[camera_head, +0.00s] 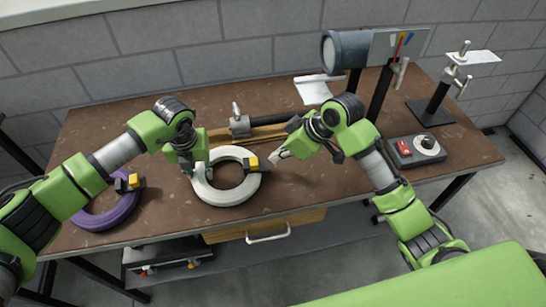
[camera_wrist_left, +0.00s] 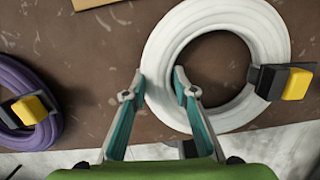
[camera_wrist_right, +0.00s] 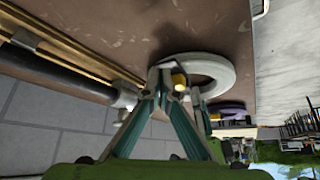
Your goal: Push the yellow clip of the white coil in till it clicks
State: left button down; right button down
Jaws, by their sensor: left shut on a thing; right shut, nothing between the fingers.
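The white coil (camera_head: 218,194) lies flat near the middle of the workbench; it also shows in the left wrist view (camera_wrist_left: 165,55). Its yellow clip (camera_head: 250,162) sits with a black block on the coil's right side. In the left wrist view the yellow clip (camera_wrist_left: 297,84) sticks out from the black block (camera_wrist_left: 267,82). My left gripper (camera_head: 195,168) is shut on the coil's left side, one finger on each side of the ring. My right gripper (camera_head: 277,157) is shut and empty, just right of the clip. In the right wrist view the yellow clip (camera_wrist_right: 180,81) shows beyond its fingertips.
A purple coil (camera_head: 97,213) with its own yellow clip lies at the left. A metal fixture (camera_head: 239,125) with a dark bar stands behind the white coil. A grey control box (camera_head: 415,151) and a stand (camera_head: 432,108) are at the right. The front bench top is clear.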

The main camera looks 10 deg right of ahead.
jog(key=shift+d+r, duration=0.5)
jog(key=shift+d, duration=0.1)
notch_tip(320, 180, up, 7)
dwell(0.3)
jog(key=shift+f, duration=0.1)
pick_arm(q)
jog(key=c, duration=1.6)
grip_release()
jog(key=shift+o, duration=0.8)
jog(key=shift+r, duration=0.15)
